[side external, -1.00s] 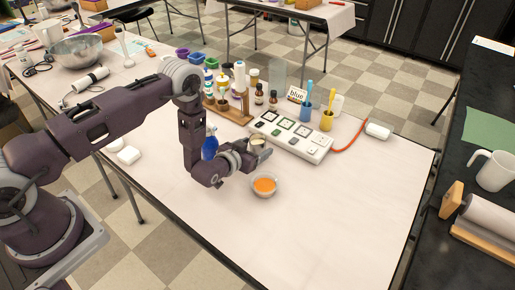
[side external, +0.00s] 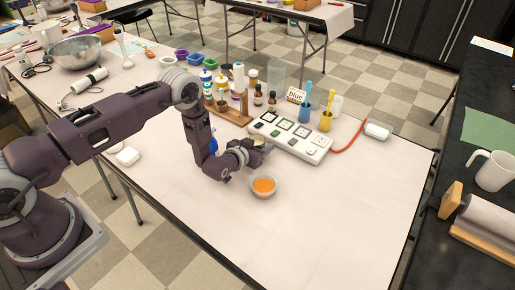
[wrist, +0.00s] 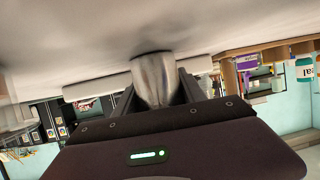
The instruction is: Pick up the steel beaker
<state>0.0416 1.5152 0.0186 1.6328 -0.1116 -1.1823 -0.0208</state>
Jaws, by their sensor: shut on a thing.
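The steel beaker (wrist: 152,78) shows in the wrist view as a shiny grey metal cup between the two dark fingers of my gripper (wrist: 153,92). The fingers are shut on its sides. The pale tabletop lies close to its far end, and I cannot tell whether the two touch. In the side view my gripper (side external: 257,150) is low over the table, just behind a small bowl of orange liquid. Most of the beaker is hidden there by the gripper.
The glass bowl of orange liquid (side external: 263,187) stands right in front of my gripper. Bottles on a wooden rack (side external: 234,116) stand behind. The table's front right (side external: 350,210) is clear.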

